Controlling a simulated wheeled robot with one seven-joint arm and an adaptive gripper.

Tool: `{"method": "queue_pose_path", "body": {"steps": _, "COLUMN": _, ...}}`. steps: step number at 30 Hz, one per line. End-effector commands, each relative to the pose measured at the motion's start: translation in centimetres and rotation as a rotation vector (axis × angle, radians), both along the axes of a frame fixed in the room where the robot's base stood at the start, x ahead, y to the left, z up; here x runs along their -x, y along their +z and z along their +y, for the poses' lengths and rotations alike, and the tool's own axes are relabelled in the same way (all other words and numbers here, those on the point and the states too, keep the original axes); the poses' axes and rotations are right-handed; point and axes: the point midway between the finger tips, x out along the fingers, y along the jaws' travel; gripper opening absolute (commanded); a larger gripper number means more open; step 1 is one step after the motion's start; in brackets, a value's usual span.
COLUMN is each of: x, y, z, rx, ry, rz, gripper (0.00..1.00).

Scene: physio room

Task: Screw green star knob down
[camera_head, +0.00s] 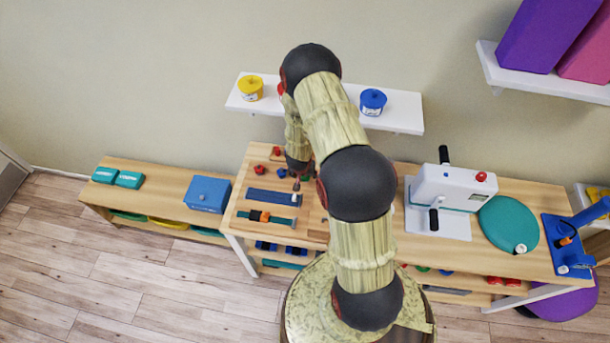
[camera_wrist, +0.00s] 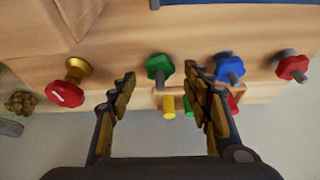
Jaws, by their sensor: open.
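The green star knob (camera_wrist: 159,67) sits on a grey threaded stud at the wooden panel in the wrist view. Some grey stud shows beneath the knob. My gripper (camera_wrist: 160,79) is open, with one finger to the left and one to the right of the green knob. The fingers appear apart from it, and nothing is held. In the head view my gripper (camera_head: 298,182) hangs over the left part of the wooden bench, and my arm hides much of that area.
A blue star knob (camera_wrist: 229,68) stands close beside the right finger, with a red star knob (camera_wrist: 292,67) further right. A red knob on a brass base (camera_wrist: 66,93) lies left. A yellow peg (camera_wrist: 168,107) shows below. A white machine (camera_head: 440,200) stands right on the bench.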

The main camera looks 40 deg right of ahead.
Motion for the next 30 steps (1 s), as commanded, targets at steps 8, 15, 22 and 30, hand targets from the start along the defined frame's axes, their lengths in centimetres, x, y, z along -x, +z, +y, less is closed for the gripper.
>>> {"method": "queue_pose_path", "body": {"steps": 8, "x": 1.3, "y": 5.5, "z": 1.7, "rx": 0.001, "ry": 0.0, "rz": -0.002, "gripper": 0.49}}
{"method": "queue_pose_path", "body": {"steps": 15, "x": 2.2, "y": 8.2, "z": 2.6, "rx": -0.001, "ry": 0.0, "rz": -0.001, "gripper": 0.49}}
{"method": "queue_pose_path", "body": {"steps": 22, "x": 2.4, "y": 8.8, "z": 2.8, "rx": 0.0, "ry": 0.001, "rz": 0.0, "gripper": 0.49}}
{"method": "queue_pose_path", "body": {"steps": 30, "x": 2.4, "y": 8.8, "z": 2.8, "rx": 0.0, "ry": 0.001, "rz": 0.0, "gripper": 0.49}}
